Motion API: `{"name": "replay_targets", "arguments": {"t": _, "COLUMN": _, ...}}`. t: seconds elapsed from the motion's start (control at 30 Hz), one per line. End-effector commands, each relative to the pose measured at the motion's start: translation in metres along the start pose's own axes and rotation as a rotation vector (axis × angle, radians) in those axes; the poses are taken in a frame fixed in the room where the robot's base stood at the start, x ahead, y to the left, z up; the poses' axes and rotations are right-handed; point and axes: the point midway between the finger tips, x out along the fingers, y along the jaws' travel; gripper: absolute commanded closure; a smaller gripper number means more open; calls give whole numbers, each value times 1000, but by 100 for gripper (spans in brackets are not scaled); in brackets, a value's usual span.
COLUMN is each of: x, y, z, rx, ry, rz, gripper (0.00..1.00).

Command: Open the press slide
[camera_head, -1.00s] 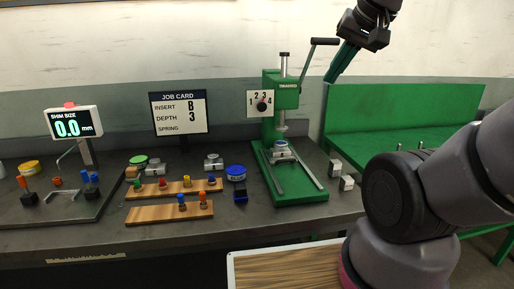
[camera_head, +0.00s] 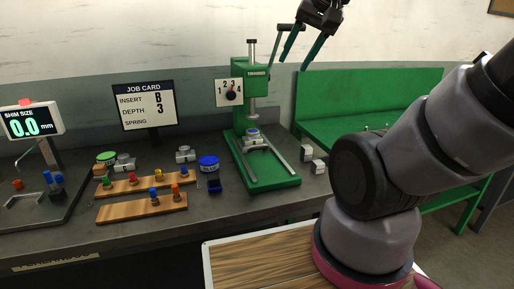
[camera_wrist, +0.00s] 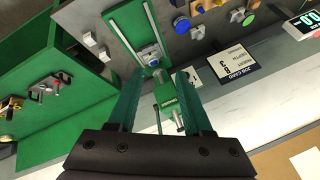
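The lever (camera_head: 274,44) rises on the head's right side and ends in a dark horizontal handle (camera_head: 288,27). My gripper (camera_head: 293,65) is high, just right of the lever, fingers apart and empty. The wrist view shows the open fingers (camera_wrist: 160,75) with the press head (camera_wrist: 168,92) between them in the picture; the carriage (camera_wrist: 150,55) lies beyond.
Wooden racks with coloured pegs (camera_head: 140,207), a blue tin (camera_head: 208,163) and the shim display (camera_head: 32,121) stand left of the press. The job card (camera_head: 144,104) is behind. Small metal blocks (camera_head: 312,158) lie right of the base. A green bench (camera_head: 365,98) is at right.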

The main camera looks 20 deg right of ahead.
Motion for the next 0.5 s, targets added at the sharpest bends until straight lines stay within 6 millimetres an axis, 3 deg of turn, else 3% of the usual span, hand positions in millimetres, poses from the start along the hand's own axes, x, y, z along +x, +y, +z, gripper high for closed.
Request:
{"name": "replay_targets", "arguments": {"t": 0.27, "x": 71, "y": -13, "z": -68, "rx": 306, "ry": -81, "rz": 99, "gripper": 50}}
{"name": "replay_targets", "arguments": {"t": 0.5, "x": 164, "y": -15, "z": -114, "rx": 584, "ry": -121, "rz": 212, "gripper": 50}}
